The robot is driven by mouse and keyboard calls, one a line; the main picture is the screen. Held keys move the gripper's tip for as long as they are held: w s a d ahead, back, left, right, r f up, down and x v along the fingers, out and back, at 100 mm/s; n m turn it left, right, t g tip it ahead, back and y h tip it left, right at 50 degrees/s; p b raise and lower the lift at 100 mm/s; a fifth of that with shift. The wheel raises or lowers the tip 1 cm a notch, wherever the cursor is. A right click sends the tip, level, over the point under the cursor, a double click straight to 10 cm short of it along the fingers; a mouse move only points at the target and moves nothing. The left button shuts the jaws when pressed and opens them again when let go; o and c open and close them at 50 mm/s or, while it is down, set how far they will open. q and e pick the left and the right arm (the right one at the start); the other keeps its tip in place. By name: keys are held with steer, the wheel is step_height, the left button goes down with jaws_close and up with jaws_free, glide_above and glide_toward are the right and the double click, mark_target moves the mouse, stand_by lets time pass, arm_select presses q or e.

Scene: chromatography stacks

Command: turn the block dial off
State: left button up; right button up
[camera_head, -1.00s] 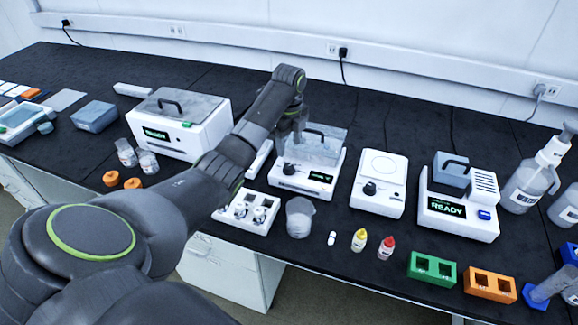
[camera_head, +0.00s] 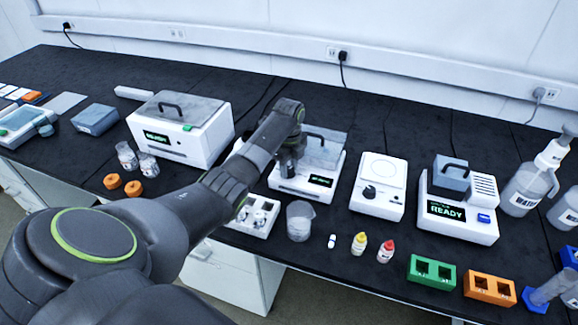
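A white device with a clear lid (camera_head: 325,150) and a small dark display (camera_head: 320,181) stands mid-bench. My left gripper (camera_head: 289,172) points down over the front left of this device, where its dark dial is. The gripper hides the dial, so I cannot tell whether it touches it or how the dial is turned. Its fingers are too small and dark to tell open from shut. My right gripper is not in view.
Right of it stands a white plate device (camera_head: 380,170) with a black knob (camera_head: 369,192), then a white unit reading READY (camera_head: 457,205). In front are a white tray (camera_head: 262,228), a beaker (camera_head: 300,221) and dropper bottles (camera_head: 359,243). A larger lidded box (camera_head: 190,140) stands left.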

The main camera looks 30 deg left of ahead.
arm_select(q)
steer(key=c, duration=0.5)
steer(key=n+p, duration=0.3)
steer(key=shift+r, duration=0.25)
steer(key=n+p, duration=0.3)
steer(key=n, duration=0.1)
steer(key=shift+n, duration=0.3)
steer(key=n+p, duration=0.1)
steer(key=n, duration=0.1)
steer(key=shift+w+f+n, duration=0.1)
steer(key=shift+n, duration=0.3)
steer(key=n+p, duration=0.1)
steer(key=n, duration=0.2)
steer(key=shift+n+p, duration=0.3)
steer(key=shift+p, duration=0.05)
steer(key=n+p, duration=0.1)
steer(key=n, duration=0.4)
steer(key=shift+f+n, duration=0.1)
steer(key=shift+n, duration=0.3)
